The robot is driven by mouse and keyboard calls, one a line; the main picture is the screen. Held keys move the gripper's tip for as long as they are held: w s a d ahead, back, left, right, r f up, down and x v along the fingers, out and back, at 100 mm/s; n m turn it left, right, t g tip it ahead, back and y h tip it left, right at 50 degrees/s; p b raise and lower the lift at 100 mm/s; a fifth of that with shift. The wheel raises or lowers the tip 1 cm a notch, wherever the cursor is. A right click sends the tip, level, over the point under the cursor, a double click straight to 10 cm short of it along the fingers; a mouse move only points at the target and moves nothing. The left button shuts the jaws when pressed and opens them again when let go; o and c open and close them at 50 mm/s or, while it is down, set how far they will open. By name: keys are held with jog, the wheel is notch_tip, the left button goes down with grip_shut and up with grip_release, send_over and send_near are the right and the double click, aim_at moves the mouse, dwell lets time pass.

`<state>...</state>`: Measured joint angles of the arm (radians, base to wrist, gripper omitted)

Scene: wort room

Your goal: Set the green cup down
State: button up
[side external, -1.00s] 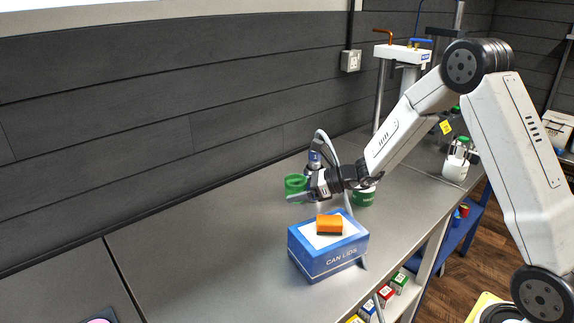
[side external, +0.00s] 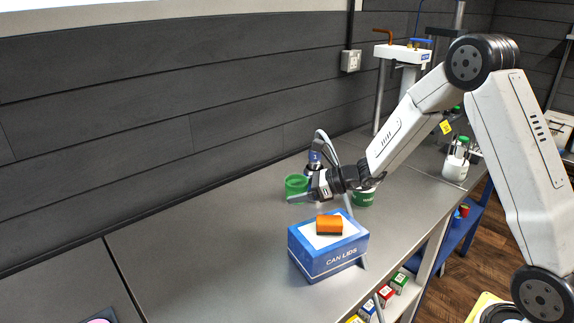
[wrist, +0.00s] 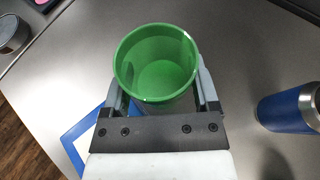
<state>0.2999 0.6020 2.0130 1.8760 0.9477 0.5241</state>
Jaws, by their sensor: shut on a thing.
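The green cup (side external: 295,186) is upright, with its open mouth up, at the back of the grey counter in the side view. In the wrist view the green cup (wrist: 157,62) is empty and sits between my two grey fingers. My gripper (side external: 301,197) is shut on it from the side. It also shows in the wrist view (wrist: 155,90). The cup's base is close to the counter; I cannot tell whether it touches.
A blue can-lids box (side external: 327,258) with an orange block (side external: 329,224) on it stands in front of my gripper. A blue bottle (wrist: 288,108) stands to the right in the wrist view.

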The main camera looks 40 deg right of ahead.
jog(key=a+n+g, duration=0.1)
jog(key=a, duration=2.3)
send_over(175, 262)
jog(key=s, duration=0.1)
jog(key=shift+y, duration=0.3)
jog(key=f, duration=0.8)
jog(key=shift+s+d, duration=0.1)
jog(key=shift+d, duration=0.1)
jog(key=shift+w+a+f, duration=0.2)
jog(key=shift+w+f, duration=0.3)
jog(key=shift+f, duration=0.1)
jog(key=shift+w+f, duration=0.1)
jog(key=shift+f, duration=0.1)
jog(key=shift+w+f, duration=0.1)
jog(key=shift+f, duration=1.45)
jog(key=shift+f, duration=0.1)
